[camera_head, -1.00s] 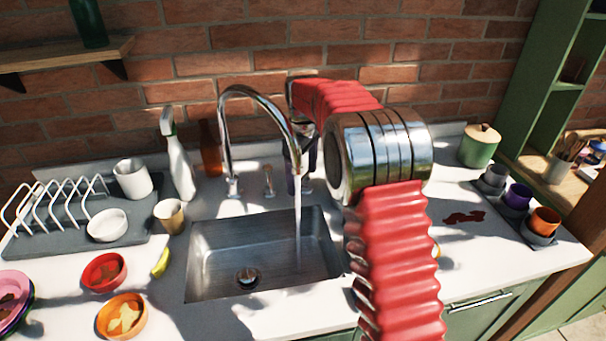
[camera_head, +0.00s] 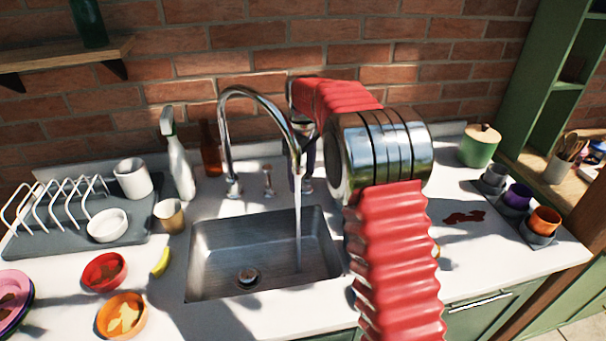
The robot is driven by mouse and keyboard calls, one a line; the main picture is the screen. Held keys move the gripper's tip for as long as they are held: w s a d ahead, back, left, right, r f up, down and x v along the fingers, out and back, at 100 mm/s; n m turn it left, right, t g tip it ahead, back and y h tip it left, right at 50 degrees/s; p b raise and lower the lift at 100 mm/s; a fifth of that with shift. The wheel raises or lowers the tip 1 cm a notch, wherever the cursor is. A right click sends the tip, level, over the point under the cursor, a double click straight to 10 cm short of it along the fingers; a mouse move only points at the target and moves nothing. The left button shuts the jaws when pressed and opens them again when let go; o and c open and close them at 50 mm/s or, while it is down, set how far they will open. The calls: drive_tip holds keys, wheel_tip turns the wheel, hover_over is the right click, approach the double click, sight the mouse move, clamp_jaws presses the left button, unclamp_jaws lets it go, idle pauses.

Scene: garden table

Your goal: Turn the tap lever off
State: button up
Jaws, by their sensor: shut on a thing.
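The chrome tap (camera_head: 226,130) arches over the steel sink (camera_head: 215,255), and water (camera_head: 298,235) runs from its spout. A small chrome fitting (camera_head: 268,182) stands to the right of the tap's base. My gripper (camera_head: 305,176) points down behind the spout, partly hidden by it. It is shut on the tap lever (camera_head: 307,186), of which only a little chrome shows low at the counter. The jaws and the lever's exact angle are hard to make out.
A spray bottle (camera_head: 179,165) and a brown bottle (camera_head: 210,150) stand left of the tap. A dish rack (camera_head: 60,205), cups and bowls are at left. A green canister (camera_head: 480,148) and several cups are at right.

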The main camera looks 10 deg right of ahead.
drive_tip(key=m, duration=0.2)
drive_tip(key=w+m, duration=0.1)
drive_tip(key=m, duration=0.2)
drive_tip(key=shift+a, duration=0.2)
drive_tip(key=shift+w+r+m, duration=0.1)
drive_tip(key=shift+w+m, duration=0.05)
drive_tip(key=shift+m, duration=1)
drive_tip(key=shift+w+m, duration=0.15)
drive_tip(key=shift+m, duration=1)
drive_tip(key=o, duration=1.1)
drive_tip(key=shift+a, duration=0.1)
drive_tip(key=shift+c, duration=0.2)
wheel_tip(320, 180, up, 14)
drive_tip(key=shift+f, duration=0.2)
